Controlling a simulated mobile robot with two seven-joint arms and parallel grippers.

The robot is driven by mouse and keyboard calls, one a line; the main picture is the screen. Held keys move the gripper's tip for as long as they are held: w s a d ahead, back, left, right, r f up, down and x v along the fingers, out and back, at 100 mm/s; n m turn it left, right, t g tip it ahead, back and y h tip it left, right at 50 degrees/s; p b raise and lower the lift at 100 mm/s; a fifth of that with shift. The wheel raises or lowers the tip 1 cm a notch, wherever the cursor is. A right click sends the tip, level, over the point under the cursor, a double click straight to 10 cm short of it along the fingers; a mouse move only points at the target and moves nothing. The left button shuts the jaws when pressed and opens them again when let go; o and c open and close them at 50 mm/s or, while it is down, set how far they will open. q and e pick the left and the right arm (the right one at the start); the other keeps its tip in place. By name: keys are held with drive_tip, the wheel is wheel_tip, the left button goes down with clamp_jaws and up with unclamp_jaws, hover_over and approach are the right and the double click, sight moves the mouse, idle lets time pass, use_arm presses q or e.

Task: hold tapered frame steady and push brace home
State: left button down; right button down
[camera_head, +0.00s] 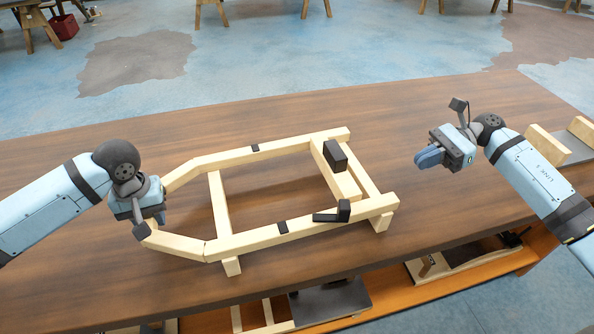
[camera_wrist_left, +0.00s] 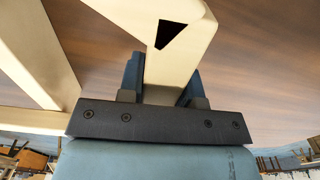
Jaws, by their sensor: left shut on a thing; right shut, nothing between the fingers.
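The tapered frame (camera_head: 270,236) of pale wood lies on the brown table, its narrow end to the left and wide end to the right. The brace (camera_head: 340,178) is a pale bar inside the wide end, beside the end crossbar (camera_head: 362,170); I cannot tell whether its ends are fully seated. My left gripper (camera_head: 146,224) is shut on the frame's narrow end. In the left wrist view its fingers (camera_wrist_left: 160,82) straddle a pale beam with a black triangle (camera_wrist_left: 170,34). My right gripper (camera_head: 429,157) is shut and empty, above the table, right of and apart from the frame.
A black block (camera_head: 335,155) and a black angled piece (camera_head: 334,214) sit at the wide end. Pale blocks (camera_head: 546,144) stand on a grey plate at the far right. The table (camera_head: 420,110) is clear behind the frame. A lower shelf (camera_head: 385,291) holds several parts.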

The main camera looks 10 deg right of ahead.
sight(358, 188)
drive_tip(key=x, duration=1.2)
drive_tip(key=shift+r, duration=0.1)
drive_tip(key=shift+s+a, duration=0.1)
drive_tip(key=shift+a, duration=0.65)
use_arm(q)
drive_tip(key=shift+d, duration=0.1)
use_arm(e)
drive_tip(key=a, duration=0.9)
drive_tip(key=shift+s, duration=0.35)
drive_tip(key=shift+a, duration=0.1)
